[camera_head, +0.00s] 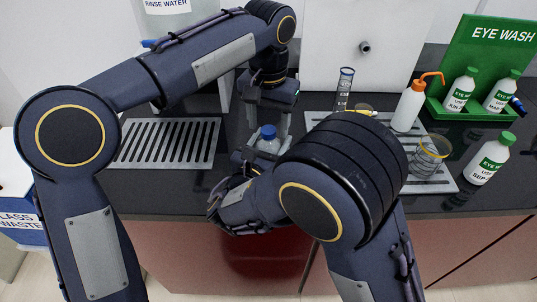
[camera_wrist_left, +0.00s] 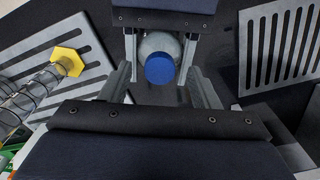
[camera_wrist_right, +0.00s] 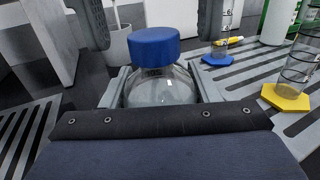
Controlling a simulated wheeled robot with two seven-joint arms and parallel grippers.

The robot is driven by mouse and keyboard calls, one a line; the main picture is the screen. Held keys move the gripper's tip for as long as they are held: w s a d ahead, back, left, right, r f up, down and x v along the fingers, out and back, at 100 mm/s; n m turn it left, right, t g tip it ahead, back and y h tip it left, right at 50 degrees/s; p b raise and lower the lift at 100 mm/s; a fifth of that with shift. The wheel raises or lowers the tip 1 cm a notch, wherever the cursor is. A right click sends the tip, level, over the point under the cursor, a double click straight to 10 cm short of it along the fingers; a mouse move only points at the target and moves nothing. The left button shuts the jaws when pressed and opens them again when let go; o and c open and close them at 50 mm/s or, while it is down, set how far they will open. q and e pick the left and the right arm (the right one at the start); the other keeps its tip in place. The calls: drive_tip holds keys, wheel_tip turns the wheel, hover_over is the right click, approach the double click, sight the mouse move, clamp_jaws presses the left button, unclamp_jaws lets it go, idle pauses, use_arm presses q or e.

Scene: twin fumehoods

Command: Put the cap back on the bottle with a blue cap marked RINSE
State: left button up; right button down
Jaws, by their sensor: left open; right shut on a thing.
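A clear round bottle (camera_wrist_right: 160,88) with a blue cap (camera_wrist_right: 153,47) stands upright between the fingers of my right gripper (camera_wrist_right: 160,85), which is shut on its body. The cap sits on top of the neck; whether it is fully seated I cannot tell. In the head view the blue cap (camera_head: 268,131) shows just below my left gripper (camera_head: 268,120). In the left wrist view the cap (camera_wrist_left: 159,69) lies between the spread fingers of my left gripper (camera_wrist_left: 160,78), which is open and points down from above. No RINSE marking is readable on the bottle.
A slotted tray (camera_head: 165,143) lies left on the dark counter.

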use_arm(q)
wheel_tip(320, 180, up, 11)
idle(0.4)
drive_tip(key=shift+r, duration=0.1)
use_arm(e)
drive_tip(key=shift+c, duration=2.1)
unclamp_jaws()
use_arm(q)
drive_tip(key=shift+f+b, duration=0.4)
use_arm(e)
drive_tip(key=v, duration=0.7)
drive_tip(key=shift+s+a, duration=0.15)
drive_tip(key=shift+s, duration=0.2)
use_arm(q)
drive_tip(key=shift+s+f, duration=0.1)
use_arm(e)
drive_tip(key=shift+s, duration=0.1)
